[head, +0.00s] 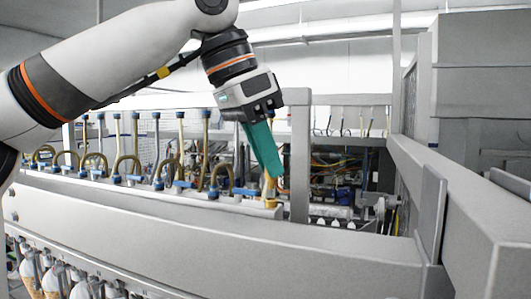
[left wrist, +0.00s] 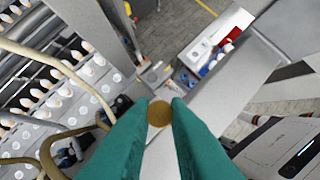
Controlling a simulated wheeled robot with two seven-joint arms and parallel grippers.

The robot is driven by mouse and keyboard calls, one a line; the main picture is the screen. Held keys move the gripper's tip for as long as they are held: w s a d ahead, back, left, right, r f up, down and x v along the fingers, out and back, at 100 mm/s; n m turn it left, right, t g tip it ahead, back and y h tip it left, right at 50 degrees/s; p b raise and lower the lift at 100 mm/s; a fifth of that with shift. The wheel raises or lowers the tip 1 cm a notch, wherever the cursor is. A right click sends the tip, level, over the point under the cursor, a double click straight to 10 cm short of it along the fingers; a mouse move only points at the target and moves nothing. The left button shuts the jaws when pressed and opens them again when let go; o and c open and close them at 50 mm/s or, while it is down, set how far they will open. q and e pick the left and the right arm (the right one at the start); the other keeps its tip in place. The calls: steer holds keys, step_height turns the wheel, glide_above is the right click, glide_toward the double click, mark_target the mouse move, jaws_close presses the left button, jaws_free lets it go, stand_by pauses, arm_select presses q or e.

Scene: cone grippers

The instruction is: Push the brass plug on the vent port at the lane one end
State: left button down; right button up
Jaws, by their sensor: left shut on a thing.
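My left gripper (head: 277,174) reaches down from above with long green fingers, over the right end of the row of hoses and fittings. In the left wrist view its fingertips (left wrist: 159,110) are shut on the round brass plug (left wrist: 159,114), seen end-on. In the head view a tan-brass piece (head: 269,187) shows beside the fingertips, above a brass fitting (head: 269,203) on the beam. I cannot tell whether plug and vent port touch. My right gripper is not in view.
Several tan looped hoses (head: 220,178) with blue fittings line the grey beam (head: 200,220) left of the gripper. A grey upright post (head: 299,165) stands close on the right. A thick grey rail (head: 450,195) runs along the right side.

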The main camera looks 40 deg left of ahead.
arm_select(q)
steer(key=shift+f+b, duration=0.5)
steer(key=shift+f, duration=0.8)
stand_by(1.3)
steer(key=c, duration=1)
jaws_free()
steer(key=shift+r, duration=0.15)
steer(key=shift+r+p, duration=0.5)
steer(key=shift+r, duration=1.9)
